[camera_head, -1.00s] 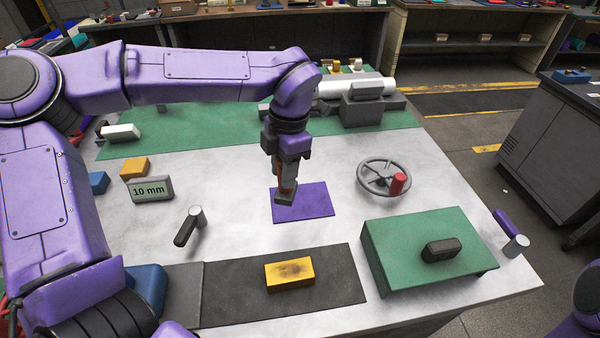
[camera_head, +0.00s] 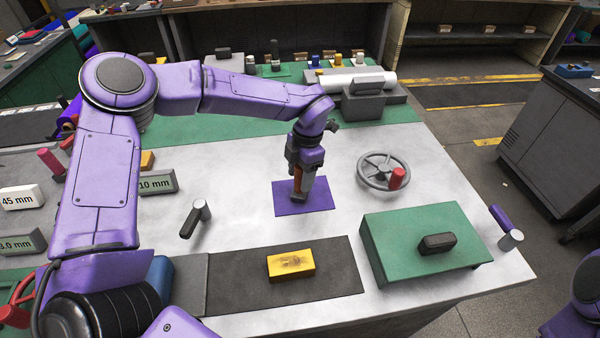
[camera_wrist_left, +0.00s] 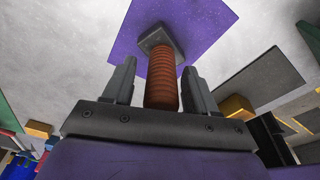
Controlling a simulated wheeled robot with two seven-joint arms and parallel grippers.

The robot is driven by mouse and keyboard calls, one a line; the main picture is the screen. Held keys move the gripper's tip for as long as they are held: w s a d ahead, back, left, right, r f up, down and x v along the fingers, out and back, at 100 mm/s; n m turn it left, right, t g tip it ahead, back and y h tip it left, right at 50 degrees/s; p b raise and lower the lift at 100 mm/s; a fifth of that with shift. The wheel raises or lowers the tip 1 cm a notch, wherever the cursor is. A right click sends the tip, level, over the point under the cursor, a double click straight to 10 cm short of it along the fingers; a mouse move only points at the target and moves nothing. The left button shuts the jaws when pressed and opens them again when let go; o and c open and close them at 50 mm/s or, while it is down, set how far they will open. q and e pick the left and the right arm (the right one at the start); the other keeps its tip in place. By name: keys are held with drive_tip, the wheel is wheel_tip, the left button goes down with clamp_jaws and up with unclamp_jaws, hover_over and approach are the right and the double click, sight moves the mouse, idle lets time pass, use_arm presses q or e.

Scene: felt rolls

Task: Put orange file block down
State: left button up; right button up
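The orange file block (camera_head: 298,186) has an orange-brown ribbed handle and a grey block at its lower end. In the head view it stands about upright over the middle of the purple mat (camera_head: 322,195); whether its base touches the mat is hard to tell. My left gripper (camera_head: 301,177) is above it, pointing down around the handle. In the left wrist view the handle (camera_wrist_left: 163,88) is between the two fingers (camera_wrist_left: 160,75), with a visible gap on the left side, so the gripper looks open. My right gripper is out of view.
A grey handwheel with a red knob (camera_head: 397,177) stands right of the mat. A green box (camera_head: 400,225) with a dark block on it is at the front right. A yellow block (camera_head: 290,264) lies on a dark mat in front. A grey cylinder tool (camera_head: 200,209) lies left.

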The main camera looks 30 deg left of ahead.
use_arm(q)
drive_tip(key=shift+s+a+r, duration=0.1)
drive_tip(key=shift+s+r, duration=0.1)
drive_tip(key=shift+s, duration=0.1)
wheel_tip(320, 180, up, 12)
drive_tip(key=w+d+b, duration=0.1)
drive_tip(key=b, duration=0.1)
drive_tip(key=shift+w, duration=0.35)
drive_tip(key=shift+s+a, duration=0.1)
